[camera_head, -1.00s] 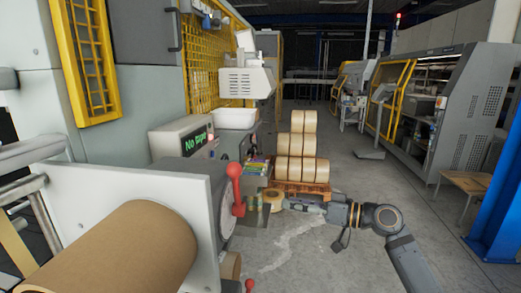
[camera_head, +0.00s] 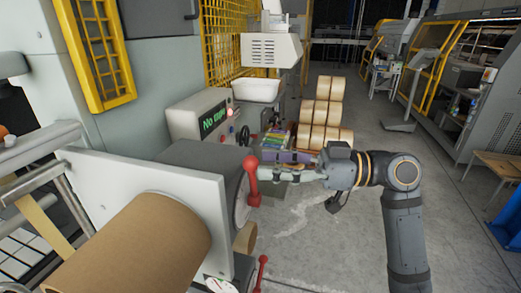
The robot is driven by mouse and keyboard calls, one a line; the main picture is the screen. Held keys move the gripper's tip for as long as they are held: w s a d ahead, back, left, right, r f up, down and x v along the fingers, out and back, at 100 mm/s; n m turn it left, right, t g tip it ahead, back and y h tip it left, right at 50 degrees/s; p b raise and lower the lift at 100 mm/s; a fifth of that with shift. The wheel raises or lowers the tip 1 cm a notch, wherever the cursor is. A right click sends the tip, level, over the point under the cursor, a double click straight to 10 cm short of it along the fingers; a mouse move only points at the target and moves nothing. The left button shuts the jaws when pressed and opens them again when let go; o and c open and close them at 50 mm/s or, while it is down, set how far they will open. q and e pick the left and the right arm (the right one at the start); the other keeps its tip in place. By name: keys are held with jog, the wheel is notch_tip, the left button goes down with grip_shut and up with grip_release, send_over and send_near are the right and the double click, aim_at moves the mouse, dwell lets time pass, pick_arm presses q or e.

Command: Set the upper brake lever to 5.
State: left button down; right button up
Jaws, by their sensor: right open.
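The red upper brake lever (camera_head: 252,182) stands near upright on the side of the unwinder, in front of a round pale dial. Its ball end points up. The dial's figures are too small to read. My right gripper (camera_head: 272,175) comes in from the right, open and empty, with its fingertips close to the right side of the lever. I cannot tell whether they touch it. A second red lever (camera_head: 262,272) shows lower down, partly cut off by the bottom edge. My left gripper is not in view.
A large brown paper roll (camera_head: 140,250) sits at the front left beside a white side plate (camera_head: 205,195). Behind are a green-lettered display box (camera_head: 205,122), a white tub (camera_head: 255,90) and stacked rolls (camera_head: 325,115).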

jog(key=a, duration=0.2)
jog(key=shift+w+a+p, duration=0.15)
jog(key=shift+a+p, duration=0.2)
jog(key=shift+p, duration=0.05)
grip_shut()
